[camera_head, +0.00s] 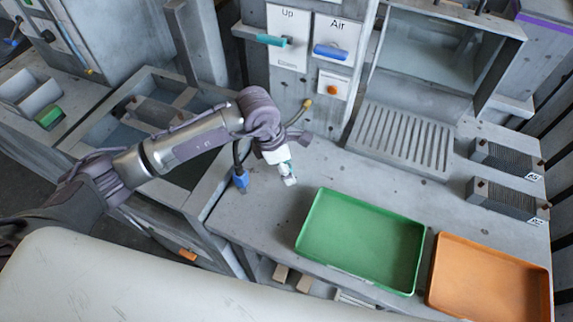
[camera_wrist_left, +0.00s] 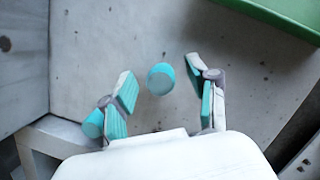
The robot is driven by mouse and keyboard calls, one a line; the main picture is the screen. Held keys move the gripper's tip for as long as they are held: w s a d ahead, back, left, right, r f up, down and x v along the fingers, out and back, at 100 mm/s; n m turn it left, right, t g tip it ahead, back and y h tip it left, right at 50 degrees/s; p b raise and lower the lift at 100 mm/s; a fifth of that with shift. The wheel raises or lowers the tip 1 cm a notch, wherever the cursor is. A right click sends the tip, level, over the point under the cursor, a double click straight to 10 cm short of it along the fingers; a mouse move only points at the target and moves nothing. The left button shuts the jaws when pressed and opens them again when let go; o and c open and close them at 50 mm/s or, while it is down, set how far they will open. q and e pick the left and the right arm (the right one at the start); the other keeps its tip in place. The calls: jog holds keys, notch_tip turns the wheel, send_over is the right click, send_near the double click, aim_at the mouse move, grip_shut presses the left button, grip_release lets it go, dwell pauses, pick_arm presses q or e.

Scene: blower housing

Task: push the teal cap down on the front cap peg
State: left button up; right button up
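The teal cap (camera_wrist_left: 160,79) shows in the left wrist view as a short round piece with a lighter end face. It lies in the gap between the fingertips of my left gripper (camera_wrist_left: 160,82), with clear space on both sides. The left gripper's fingers are spread and touch nothing that I can make out. In the head view the left gripper (camera_head: 288,178) points down over the grey worktop, left of the green tray. The cap cannot be made out clearly there. The cap peg is not visible, so I cannot tell how the cap sits on it. My right gripper is not in view.
A green tray (camera_head: 319,196) and an orange tray (camera_head: 437,240) stand on the worktop to the right. A blue-ended part (camera_head: 240,180) is near its left edge. A wall panel with teal (camera_head: 272,40) and blue (camera_head: 331,52) handles rises behind. A slotted grate (camera_head: 402,139) lies behind the green tray.

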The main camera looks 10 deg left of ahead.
pick_arm(q)
jog(key=v, duration=1.2)
jog(key=shift+s+f, duration=0.1)
dwell(0.4)
